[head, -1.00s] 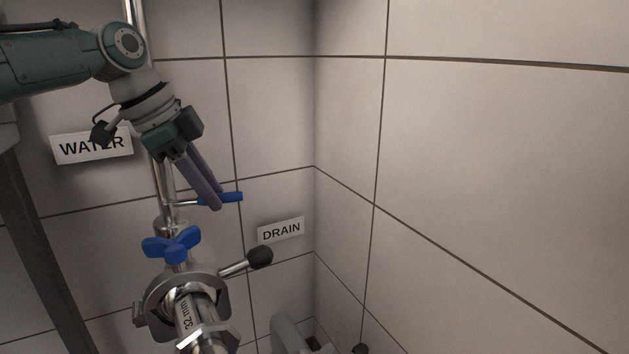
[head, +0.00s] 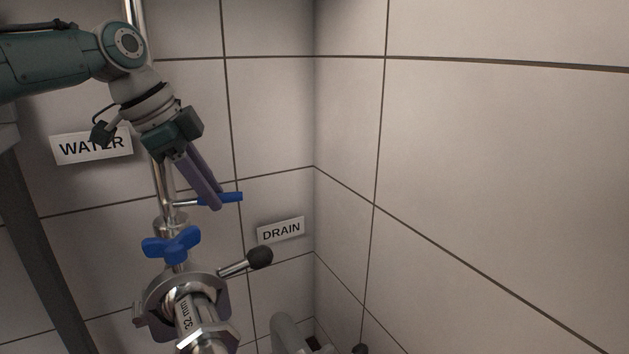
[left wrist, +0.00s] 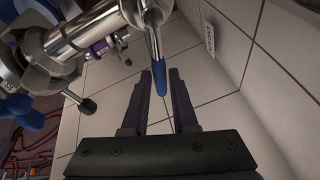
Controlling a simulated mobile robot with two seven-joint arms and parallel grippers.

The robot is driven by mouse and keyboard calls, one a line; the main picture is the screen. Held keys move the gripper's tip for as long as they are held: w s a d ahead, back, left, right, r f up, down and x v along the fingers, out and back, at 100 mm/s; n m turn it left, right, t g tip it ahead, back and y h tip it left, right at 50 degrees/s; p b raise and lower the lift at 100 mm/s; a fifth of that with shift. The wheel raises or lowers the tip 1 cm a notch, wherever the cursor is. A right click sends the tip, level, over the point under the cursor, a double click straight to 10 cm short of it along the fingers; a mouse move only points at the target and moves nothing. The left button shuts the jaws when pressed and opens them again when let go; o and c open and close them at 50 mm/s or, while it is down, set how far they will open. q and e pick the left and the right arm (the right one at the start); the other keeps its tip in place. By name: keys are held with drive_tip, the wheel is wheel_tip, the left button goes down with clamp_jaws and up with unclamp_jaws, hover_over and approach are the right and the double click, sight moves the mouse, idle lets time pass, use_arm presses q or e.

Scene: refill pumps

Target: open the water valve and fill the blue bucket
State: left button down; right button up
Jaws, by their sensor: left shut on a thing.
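The water valve's blue lever handle (head: 232,197) sticks out to the right from the vertical metal pipe (head: 163,190) below the WATER sign (head: 92,146). My left gripper (head: 217,203) comes down from the upper left and is shut on this handle. In the left wrist view the blue handle (left wrist: 160,78) lies between the two dark fingers of my left gripper (left wrist: 160,82). The blue bucket is not in view. My right gripper is not in view.
A blue three-lobed knob (head: 172,244) and a metal fitting marked 32 mm (head: 187,318) stand just below the lever. A black-knobbed lever (head: 259,257) sticks out beside them, below the DRAIN sign (head: 281,230). The tiled wall (head: 480,180) on the right is bare.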

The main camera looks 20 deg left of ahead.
use_arm(q)
drive_tip(key=n+p, duration=0.1)
drive_tip(key=p, duration=0.1)
drive_tip(key=w+n+p, duration=0.1)
drive_tip(key=shift+a+r+y+p, duration=0.3)
drive_tip(key=shift+a+y+p, duration=0.05)
drive_tip(key=shift+y, duration=0.05)
drive_tip(key=shift+w+a+f+n+y, duration=0.25)
drive_tip(key=shift+a+f+n+y, duration=0.1)
drive_tip(key=shift+n, duration=0.45)
drive_tip(key=c, duration=0.7)
unclamp_jaws()
